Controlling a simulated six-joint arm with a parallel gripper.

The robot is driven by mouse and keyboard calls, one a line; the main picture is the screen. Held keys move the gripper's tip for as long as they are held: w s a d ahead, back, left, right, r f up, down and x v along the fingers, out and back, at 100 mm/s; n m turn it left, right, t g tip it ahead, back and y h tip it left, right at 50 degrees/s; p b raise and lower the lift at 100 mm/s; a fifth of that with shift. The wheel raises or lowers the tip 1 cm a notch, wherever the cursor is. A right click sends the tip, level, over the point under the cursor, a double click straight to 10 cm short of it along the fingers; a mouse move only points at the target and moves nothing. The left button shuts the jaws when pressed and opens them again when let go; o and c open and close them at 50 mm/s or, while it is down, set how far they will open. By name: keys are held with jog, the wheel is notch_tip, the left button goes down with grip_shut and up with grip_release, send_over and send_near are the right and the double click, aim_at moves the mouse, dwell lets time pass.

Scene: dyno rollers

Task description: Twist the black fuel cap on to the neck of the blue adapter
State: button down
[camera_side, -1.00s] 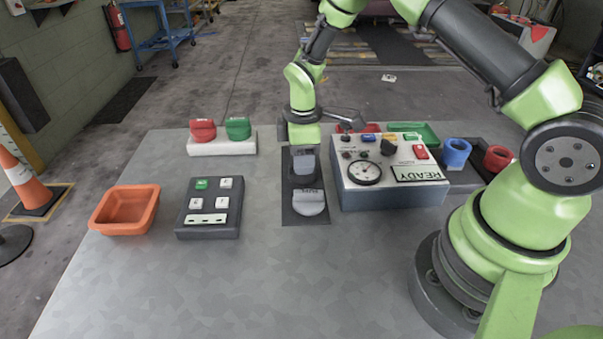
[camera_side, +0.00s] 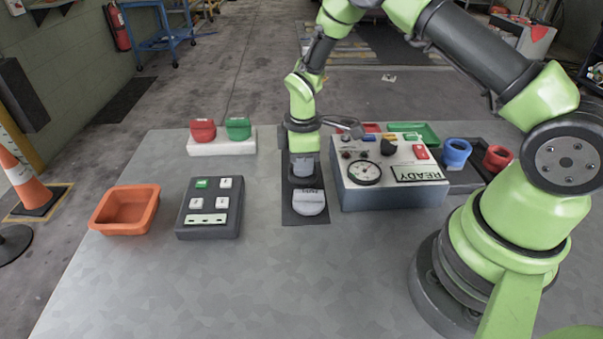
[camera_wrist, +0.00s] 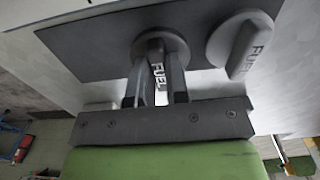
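A dark fuel cap with a raised handle lettered FUEL (camera_wrist: 157,72) stands on the dark mat. In the wrist view my gripper (camera_wrist: 158,85) has one finger on each side of that handle. I cannot tell whether the fingers press on it. In the side view my gripper (camera_side: 303,152) points straight down over the dark cap, hiding most of it. A light grey FUEL cap (camera_wrist: 243,48) lies beside it, nearer the side camera (camera_side: 310,203). The blue adapter (camera_side: 456,152) stands at the right, its round opening facing up, with no cap on it.
A red adapter (camera_side: 497,158) stands right of the blue one. A panel box with a gauge (camera_side: 364,173) lies between the mat (camera_side: 292,213) and the adapters. A button box (camera_side: 209,208), an orange bin (camera_side: 125,210) and red and green caps (camera_side: 220,130) are left. The front table is clear.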

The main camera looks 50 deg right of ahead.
notch_tip(320, 180, up, 20)
jog(key=f, duration=0.1)
jog(key=s+d+m, duration=0.3)
jog(key=s+d, duration=0.1)
jog(key=d, duration=0.4)
jog(key=s+d+m, duration=0.3)
jog(key=s+d, duration=0.1)
jog(key=d, duration=0.3)
jog(key=s+d+m, duration=0.3)
jog(key=s+d, duration=0.1)
jog(key=s, duration=0.3)
jog(key=s+d+m, duration=0.3)
jog(key=s+d, duration=0.1)
jog(key=s, duration=0.3)
jog(key=shift+s+f, duration=0.2)
jog(key=shift+f, duration=2.4)
jog(key=shift+s+f, duration=0.15)
jog(key=shift+f, duration=2.4)
jog(key=shift+f, duration=0.85)
